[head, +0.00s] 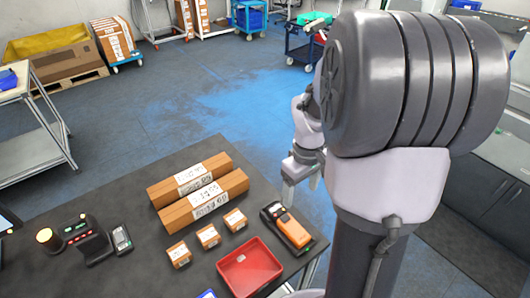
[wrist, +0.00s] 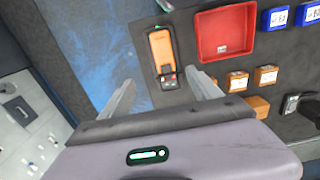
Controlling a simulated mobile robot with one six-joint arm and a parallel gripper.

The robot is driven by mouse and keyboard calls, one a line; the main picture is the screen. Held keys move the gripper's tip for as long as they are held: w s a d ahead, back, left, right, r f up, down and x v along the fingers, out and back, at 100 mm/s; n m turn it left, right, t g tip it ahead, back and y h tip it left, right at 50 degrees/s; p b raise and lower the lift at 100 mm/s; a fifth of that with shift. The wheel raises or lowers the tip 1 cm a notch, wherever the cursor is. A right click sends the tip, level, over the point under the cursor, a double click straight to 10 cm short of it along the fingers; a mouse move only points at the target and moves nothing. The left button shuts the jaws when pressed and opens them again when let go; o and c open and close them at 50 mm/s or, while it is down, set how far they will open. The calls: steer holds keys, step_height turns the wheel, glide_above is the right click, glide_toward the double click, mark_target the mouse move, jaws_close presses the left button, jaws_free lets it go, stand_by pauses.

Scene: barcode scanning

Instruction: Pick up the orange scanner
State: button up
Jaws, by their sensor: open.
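The orange scanner (head: 291,230) lies in a dark cradle near the right edge of the dark table in the head view. It also shows in the wrist view (wrist: 160,47), upper middle, with a dark end toward my gripper. My gripper (head: 302,192) hangs beyond the table's right edge in the head view, beside the scanner. In the wrist view my gripper (wrist: 162,92) has its two fingers spread wide, one on each side of the scanner's near end in the picture. Nothing is between the fingers; the scanner looks farther off than the fingertips.
A red tray (head: 250,268) stands left of the scanner, close by. Several small boxes (head: 208,236) and long cardboard boxes (head: 204,191) lie farther left. A handheld device (head: 122,239) and a control box (head: 84,236) stand at the table's left.

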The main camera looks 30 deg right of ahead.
steer(key=b, duration=0.5)
glide_above(292, 227)
steer(key=f, duration=1.2)
steer(key=shift+s+d+f, duration=0.1)
steer(key=shift+s+d, duration=0.1)
steer(key=shift+d, duration=0.2)
steer(key=f, duration=0.2)
steer(key=f+b, duration=0.2)
steer(key=f, duration=0.1)
steer(key=shift+w+a+f, duration=0.15)
steer(key=shift+a+f, duration=0.2)
steer(key=shift+r, duration=0.15)
jaws_close()
steer(key=shift+r, duration=0.1)
